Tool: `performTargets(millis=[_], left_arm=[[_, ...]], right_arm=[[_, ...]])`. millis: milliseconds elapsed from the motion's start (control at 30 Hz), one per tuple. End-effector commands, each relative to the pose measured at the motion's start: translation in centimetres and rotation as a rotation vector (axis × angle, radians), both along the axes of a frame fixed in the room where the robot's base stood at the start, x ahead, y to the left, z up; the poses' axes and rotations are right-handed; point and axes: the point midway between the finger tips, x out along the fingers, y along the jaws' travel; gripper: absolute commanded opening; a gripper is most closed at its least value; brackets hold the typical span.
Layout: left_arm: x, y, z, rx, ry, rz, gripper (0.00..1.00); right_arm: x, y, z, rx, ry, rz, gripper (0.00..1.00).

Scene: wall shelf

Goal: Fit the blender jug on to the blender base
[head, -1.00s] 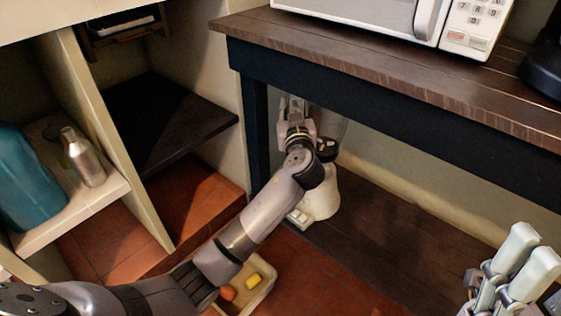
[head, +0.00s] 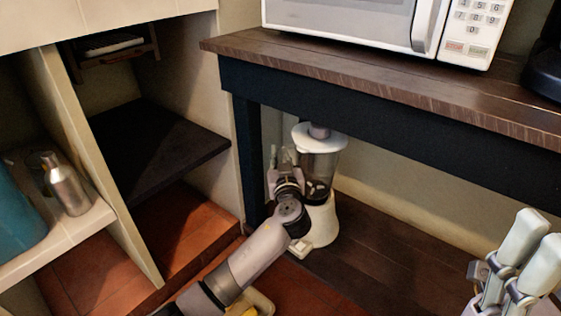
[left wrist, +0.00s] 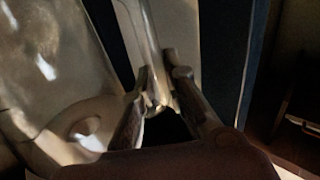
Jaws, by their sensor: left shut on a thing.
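The blender jug (head: 321,167) is clear with a white lid. It stands upright under the dark table, directly above the white blender base (head: 321,222); I cannot tell whether it is fully seated. My left gripper (head: 284,160) is on the jug's left side, shut on its handle. In the left wrist view the clear handle (left wrist: 147,40) runs down between the fingers (left wrist: 160,100), with the jug (left wrist: 45,60) at left. My arm hides part of the base's left side.
The table top (head: 390,88) with the microwave (head: 350,20) overhangs the blender. A dark table leg (head: 248,160) stands close left of my left gripper. The dark lower board (head: 400,240) is clear to the right. A metal bottle (head: 66,188) stands on the left shelf.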

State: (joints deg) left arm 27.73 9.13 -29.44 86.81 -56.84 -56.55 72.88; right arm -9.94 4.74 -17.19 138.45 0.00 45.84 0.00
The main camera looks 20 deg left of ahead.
Motion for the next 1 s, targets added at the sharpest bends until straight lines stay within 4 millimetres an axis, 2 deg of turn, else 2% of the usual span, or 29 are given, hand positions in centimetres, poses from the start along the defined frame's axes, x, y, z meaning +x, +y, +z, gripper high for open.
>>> performTargets(millis=[333,367,633,1000], left_arm=[[0.04,-0.07,-0.10,-0.004,-0.011,-0.002,0.00],[-0.01,-0.03,-0.48,0.000,-0.001,0.000,0.14],[-0.01,-0.04,-0.41,0.000,-0.001,0.000,0.32],[0.00,-0.03,-0.13,0.000,-0.002,0.000,0.33]], right_arm=[[0.03,0.03,0.00,-0.001,-0.008,0.000,0.51],[0.03,0.05,0.14,-0.002,-0.011,0.000,0.51],[0.04,0.05,0.18,-0.002,-0.011,0.000,0.51],[-0.03,0.04,0.47,0.000,-0.013,0.000,0.51]])
